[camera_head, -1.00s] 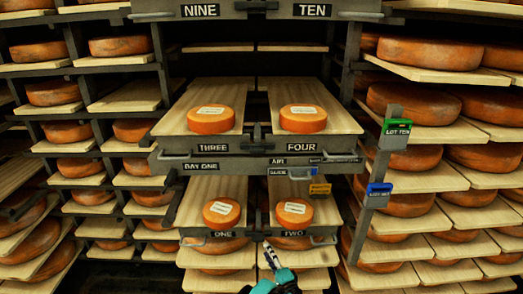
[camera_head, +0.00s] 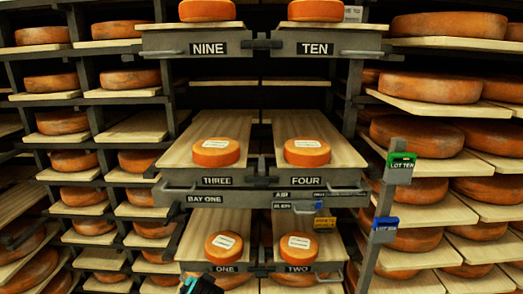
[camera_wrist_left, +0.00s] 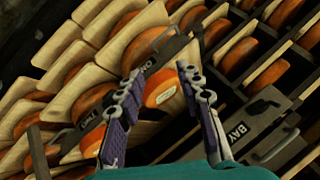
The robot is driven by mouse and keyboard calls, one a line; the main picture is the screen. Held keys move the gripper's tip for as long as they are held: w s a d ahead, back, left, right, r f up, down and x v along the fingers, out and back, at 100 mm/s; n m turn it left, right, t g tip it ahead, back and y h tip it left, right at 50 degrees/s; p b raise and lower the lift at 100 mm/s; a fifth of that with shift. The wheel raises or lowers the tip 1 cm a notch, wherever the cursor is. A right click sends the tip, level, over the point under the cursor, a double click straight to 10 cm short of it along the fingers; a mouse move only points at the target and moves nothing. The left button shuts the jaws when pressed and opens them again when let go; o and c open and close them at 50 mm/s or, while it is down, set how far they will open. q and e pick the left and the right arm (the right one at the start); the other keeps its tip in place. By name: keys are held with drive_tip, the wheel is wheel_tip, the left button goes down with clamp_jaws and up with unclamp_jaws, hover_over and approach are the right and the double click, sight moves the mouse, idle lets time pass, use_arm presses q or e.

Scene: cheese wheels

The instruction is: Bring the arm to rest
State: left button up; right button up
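My left gripper (camera_wrist_left: 160,78) is open in the left wrist view, its two fingers apart with nothing between them. Beyond it are the shelf fronts and an orange cheese wheel (camera_wrist_left: 163,92), seen tilted. In the head view only a small teal and dark piece of my arm shows at the bottom edge, below the tray marked ONE; its fingers are not clear there. My right gripper is in neither view.
Labelled cheese wheels sit on trays ONE (camera_head: 224,246), TWO (camera_head: 299,246), THREE (camera_head: 217,152) and FOUR (camera_head: 307,152). Green (camera_head: 400,166) and blue (camera_head: 384,228) tags stand at the right post. Loaded racks flank both sides.

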use_arm(q)
drive_tip(key=s+f+n+h, duration=0.1)
drive_tip(key=s+n+h, duration=0.2)
drive_tip(key=s, duration=1.3)
drive_tip(key=shift+s+f+n+g, duration=0.15)
drive_tip(key=shift+s+n+g, duration=0.2)
drive_tip(key=shift+n, duration=0.25)
